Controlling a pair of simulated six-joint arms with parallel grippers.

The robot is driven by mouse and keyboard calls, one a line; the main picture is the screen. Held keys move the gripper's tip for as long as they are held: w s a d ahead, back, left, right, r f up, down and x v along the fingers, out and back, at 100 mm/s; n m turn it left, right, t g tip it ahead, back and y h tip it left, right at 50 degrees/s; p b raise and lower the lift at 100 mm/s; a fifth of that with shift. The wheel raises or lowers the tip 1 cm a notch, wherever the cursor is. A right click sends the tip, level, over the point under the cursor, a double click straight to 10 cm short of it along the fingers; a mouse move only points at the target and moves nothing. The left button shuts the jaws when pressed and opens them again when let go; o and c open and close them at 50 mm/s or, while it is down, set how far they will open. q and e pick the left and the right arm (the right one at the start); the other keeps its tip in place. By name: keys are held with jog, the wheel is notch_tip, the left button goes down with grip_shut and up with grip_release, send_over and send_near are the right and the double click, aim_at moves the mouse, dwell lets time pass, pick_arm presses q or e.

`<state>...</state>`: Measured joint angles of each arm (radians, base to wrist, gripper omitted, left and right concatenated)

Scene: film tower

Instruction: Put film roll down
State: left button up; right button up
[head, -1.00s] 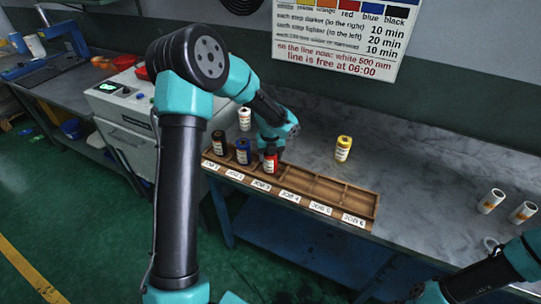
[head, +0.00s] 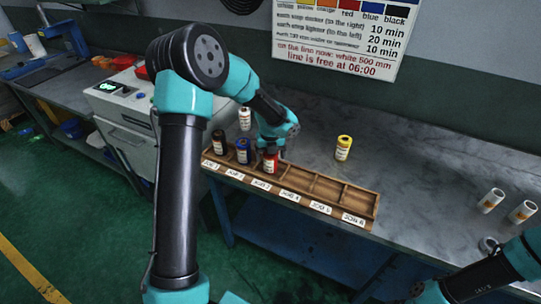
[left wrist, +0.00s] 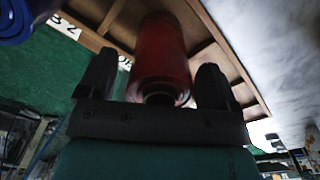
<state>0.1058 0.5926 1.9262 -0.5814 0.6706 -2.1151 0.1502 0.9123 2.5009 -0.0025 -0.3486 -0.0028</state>
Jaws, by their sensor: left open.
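The red film roll (head: 270,161) stands upright in the third compartment from the left of the wooden rack (head: 314,189). My left gripper (head: 277,148) is right above and behind it in the head view. In the left wrist view the red roll (left wrist: 159,55) lies between the two fingers of my left gripper (left wrist: 154,90), with gaps on both sides, so the jaws are open around it. A black roll (head: 219,143) and a blue roll (head: 243,151) stand in the first two compartments. My right arm shows at the lower right; its fingers are not visible.
A yellow roll (head: 343,148) and a white roll (head: 245,118) stand on the grey table behind the rack. The rack's right compartments are empty. A colour chart (head: 340,35) hangs on the wall.

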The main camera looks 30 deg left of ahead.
pick_arm(q)
notch_tip(320, 180, up, 12)
dwell(0.5)
jog(key=shift+f, duration=0.1)
dwell(0.5)
